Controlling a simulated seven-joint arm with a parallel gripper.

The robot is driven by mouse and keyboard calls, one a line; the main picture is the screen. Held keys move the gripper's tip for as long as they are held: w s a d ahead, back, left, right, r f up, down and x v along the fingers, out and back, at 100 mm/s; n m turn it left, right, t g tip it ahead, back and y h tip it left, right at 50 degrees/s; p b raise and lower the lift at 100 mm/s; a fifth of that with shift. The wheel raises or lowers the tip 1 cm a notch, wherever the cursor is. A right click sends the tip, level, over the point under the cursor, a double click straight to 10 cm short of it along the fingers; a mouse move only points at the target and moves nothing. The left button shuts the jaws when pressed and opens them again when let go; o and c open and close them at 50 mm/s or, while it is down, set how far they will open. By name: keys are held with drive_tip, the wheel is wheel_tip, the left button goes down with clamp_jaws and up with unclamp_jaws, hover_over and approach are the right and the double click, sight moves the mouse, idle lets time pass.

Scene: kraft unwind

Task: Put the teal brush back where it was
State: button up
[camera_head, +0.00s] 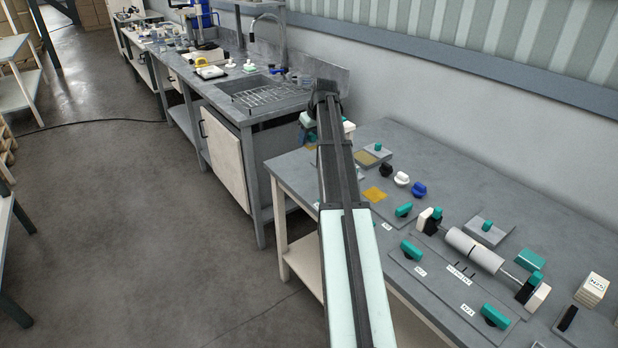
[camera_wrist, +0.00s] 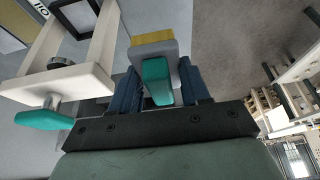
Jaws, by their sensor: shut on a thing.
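In the wrist view my gripper (camera_wrist: 160,78) is shut on the teal brush (camera_wrist: 156,82). Its teal grip sits between the two dark blue fingers, with a grey body and a yellow-tan edge (camera_wrist: 152,38) beyond them. In the head view my arm reaches toward the far left end of the grey bench (camera_head: 300,168). The gripper and brush are mostly hidden there behind my own arm. I cannot tell from these views whether the brush touches anything. A yellow patch (camera_head: 374,194) lies bare on the bench to the right of my arm.
A white stand with a teal lever (camera_wrist: 45,119) is close left in the wrist view. On the bench are black (camera_head: 386,170), white (camera_head: 401,178) and blue (camera_head: 419,189) knobs, a grey roller (camera_head: 473,249), and a plate with a teal knob (camera_head: 487,227). A sink (camera_head: 255,88) stands behind.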

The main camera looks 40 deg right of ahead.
wheel_tip(320, 180, down, 16)
drive_tip(key=shift+r, duration=0.2)
idle(0.4)
drive_tip(key=shift+f, duration=0.1)
drive_tip(key=o, duration=0.9)
drive_tip(key=shift+o, duration=0.2)
drive_tip(key=v, duration=1.2)
